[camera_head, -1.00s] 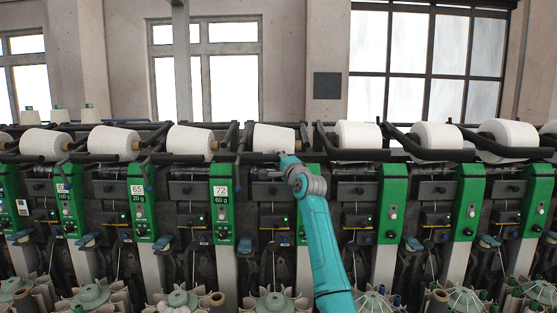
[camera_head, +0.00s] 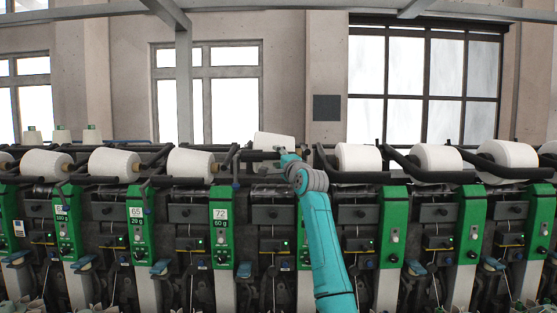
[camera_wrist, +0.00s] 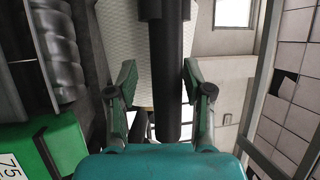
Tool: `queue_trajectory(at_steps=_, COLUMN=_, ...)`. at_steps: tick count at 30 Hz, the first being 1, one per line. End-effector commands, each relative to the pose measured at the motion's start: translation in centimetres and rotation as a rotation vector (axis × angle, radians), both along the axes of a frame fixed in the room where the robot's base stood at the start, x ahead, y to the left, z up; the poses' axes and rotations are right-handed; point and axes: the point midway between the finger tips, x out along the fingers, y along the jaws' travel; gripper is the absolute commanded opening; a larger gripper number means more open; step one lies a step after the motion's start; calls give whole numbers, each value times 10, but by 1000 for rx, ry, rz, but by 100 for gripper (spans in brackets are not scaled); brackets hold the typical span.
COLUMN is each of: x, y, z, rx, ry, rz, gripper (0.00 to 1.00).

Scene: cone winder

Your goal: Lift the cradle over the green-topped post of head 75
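The black cradle bar (camera_wrist: 168,85) runs between my gripper's fingers in the wrist view; its free end is near the palm. My gripper (camera_wrist: 160,75) has a finger on each side of it. The right finger is close against the bar; a narrow gap shows at the left. In the head view my gripper (camera_head: 270,156) is at the cradle of head 75. Its white cone (camera_head: 273,141) sits higher than the neighbouring cones and is tilted. The green-topped post (camera_wrist: 60,145) with the 75 label is lower left in the wrist view; my arm mostly covers it in the head view.
The head 72 post (camera_head: 221,225) stands left of my arm, and another green post (camera_head: 392,225) stands right. Neighbouring cones (camera_head: 190,163) and (camera_head: 358,158) rest low in their cradles. Above the row is open room before the wall and windows.

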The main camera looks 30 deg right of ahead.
Motion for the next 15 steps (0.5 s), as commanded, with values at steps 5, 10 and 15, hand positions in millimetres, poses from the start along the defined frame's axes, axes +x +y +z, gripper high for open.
queue_trajectory(at_steps=5, x=-1, y=0, z=-1, rx=0, ry=0, rz=0, gripper=50)
queue_trajectory(at_steps=10, x=-12, y=2, z=-3, rx=0, ry=0, rz=0, gripper=50)
queue_trajectory(at_steps=15, x=-36, y=7, z=-7, rx=-1, ry=-2, rz=-1, gripper=50)
